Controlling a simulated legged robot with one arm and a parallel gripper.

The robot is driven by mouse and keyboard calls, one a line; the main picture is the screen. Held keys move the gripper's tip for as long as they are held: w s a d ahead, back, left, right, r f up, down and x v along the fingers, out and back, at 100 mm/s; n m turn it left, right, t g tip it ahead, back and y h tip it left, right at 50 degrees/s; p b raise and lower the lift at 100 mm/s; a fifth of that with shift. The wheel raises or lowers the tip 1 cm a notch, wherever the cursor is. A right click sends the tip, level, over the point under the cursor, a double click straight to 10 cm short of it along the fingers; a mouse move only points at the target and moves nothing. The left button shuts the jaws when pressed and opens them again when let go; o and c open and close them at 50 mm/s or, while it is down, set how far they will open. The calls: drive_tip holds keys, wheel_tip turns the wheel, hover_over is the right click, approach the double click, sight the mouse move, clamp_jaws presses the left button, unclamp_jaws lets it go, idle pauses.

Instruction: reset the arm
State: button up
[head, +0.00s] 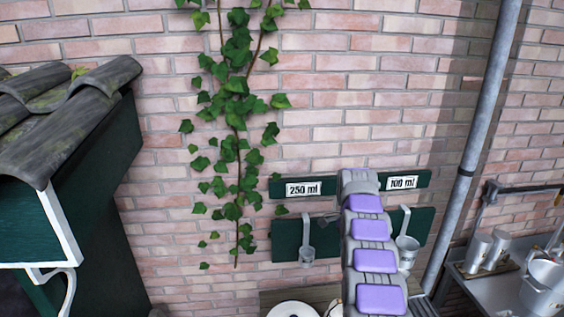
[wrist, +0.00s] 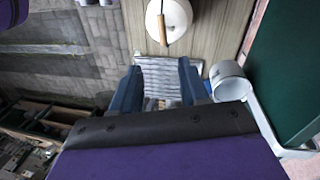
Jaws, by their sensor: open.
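My arm with purple panels reaches up and forward in the head view, in front of the green board on the brick wall. It hides the middle of that board, and the gripper's fingers cannot be made out there. In the wrist view my gripper (wrist: 159,86) shows two blue fingers spread apart, with nothing held between them. A grey ribbed surface (wrist: 160,72) shows beyond the fingertips. A metal measuring cup (wrist: 228,82) on a long handle is just right of the right finger; I cannot tell whether they touch.
The board carries labels 250 ml (head: 303,189) and 100 ml (head: 402,183). One measure (head: 307,253) hangs left of my arm, another (head: 407,250) right. A drainpipe (head: 480,130) and metal table (head: 490,285) stand right, a tiled-roof structure (head: 70,130) left. A white round vessel (wrist: 180,20) sits ahead.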

drive_tip(key=s+a+r+n+b, duration=0.2)
drive_tip(key=s+a+n+b, duration=0.25)
drive_tip(key=s, duration=0.65)
drive_tip(key=s+a+r+n+b, duration=0.3)
drive_tip(key=s+a+n+b, duration=0.15)
drive_tip(key=s, duration=0.65)
drive_tip(key=s+a+f+n+b, duration=0.2)
drive_tip(key=s+f, duration=0.4)
drive_tip(key=s, duration=0.8)
drive_tip(key=s+a+f+n+b, duration=0.2)
drive_tip(key=s+f+n+b, duration=0.2)
drive_tip(key=s, duration=1.1)
wheel_tip(320, 180, down, 3)
drive_tip(key=shift+f+n+b, duration=0.15)
drive_tip(key=shift+n+b, duration=0.25)
drive_tip(key=shift+b, duration=0.85)
